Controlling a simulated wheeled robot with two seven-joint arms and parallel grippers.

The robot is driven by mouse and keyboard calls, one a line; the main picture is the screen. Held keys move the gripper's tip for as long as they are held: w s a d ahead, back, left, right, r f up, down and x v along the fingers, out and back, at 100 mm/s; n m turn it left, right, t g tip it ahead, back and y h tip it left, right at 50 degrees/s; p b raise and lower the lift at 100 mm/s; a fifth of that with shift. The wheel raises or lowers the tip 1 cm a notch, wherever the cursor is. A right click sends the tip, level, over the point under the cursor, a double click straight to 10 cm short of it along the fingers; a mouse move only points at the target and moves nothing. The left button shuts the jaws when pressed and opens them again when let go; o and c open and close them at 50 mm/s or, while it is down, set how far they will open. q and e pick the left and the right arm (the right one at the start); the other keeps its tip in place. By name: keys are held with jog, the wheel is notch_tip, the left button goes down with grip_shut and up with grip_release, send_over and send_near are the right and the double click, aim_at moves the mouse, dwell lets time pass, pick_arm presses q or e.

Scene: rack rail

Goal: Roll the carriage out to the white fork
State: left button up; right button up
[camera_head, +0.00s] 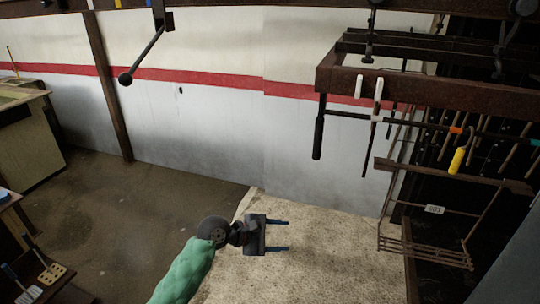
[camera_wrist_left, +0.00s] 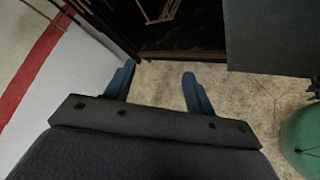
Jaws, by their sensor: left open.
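A pair of white upright prongs, which looks like the white fork (camera_head: 378,88), stands at the front of the brown rack beam. A dark rail (camera_head: 420,119) runs below the beam into the rack. A hook with a yellow handle (camera_head: 457,160) hangs from this rail, with an orange piece above it; I cannot tell for sure that this is the carriage. My left gripper (camera_head: 278,236) is open and empty, low and left of the rack, well apart from the rail and fork. Its blue fingers (camera_wrist_left: 158,80) show spread in the left wrist view.
A black handle (camera_head: 318,137) hangs at the rail's left end. The brown beam (camera_head: 430,88) and a wire shelf (camera_head: 425,250) stand at the right. A dark rod with a ball end (camera_head: 127,77) hangs at upper left. The pale floor slab (camera_head: 320,260) is clear.

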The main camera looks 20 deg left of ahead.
pick_arm(q)
jog(key=w+a+r+n+t+h+p, duration=0.1)
jog(key=w+r+n, duration=0.1)
jog(key=r, duration=0.4)
jog(key=w+a+r+n+h+p, duration=0.1)
jog(key=w+r+n+p, duration=0.15)
jog(key=r, duration=0.35)
jog(key=n+t+h+p, duration=0.1)
jog(key=n+h+p, duration=0.1)
jog(key=n, duration=0.2)
send_near(315, 137)
jog(key=x, duration=0.8)
jog(key=shift+w, duration=0.3)
pick_arm(e)
jog(key=s+d+f, duration=0.2)
jog(key=s+d, duration=0.1)
jog(key=s, duration=0.4)
jog(key=s+d+f, duration=0.1)
jog(key=s+d, duration=0.2)
jog(key=s, duration=0.4)
jog(key=shift+s+f, duration=0.3)
jog(key=shift+f, duration=0.1)
pick_arm(q)
jog(key=shift+w+d, duration=0.1)
jog(key=shift+d, duration=0.2)
jog(key=shift+x, duration=1.05)
pick_arm(e)
jog(key=shift+d, duration=0.1)
pick_arm(q)
grip_shut()
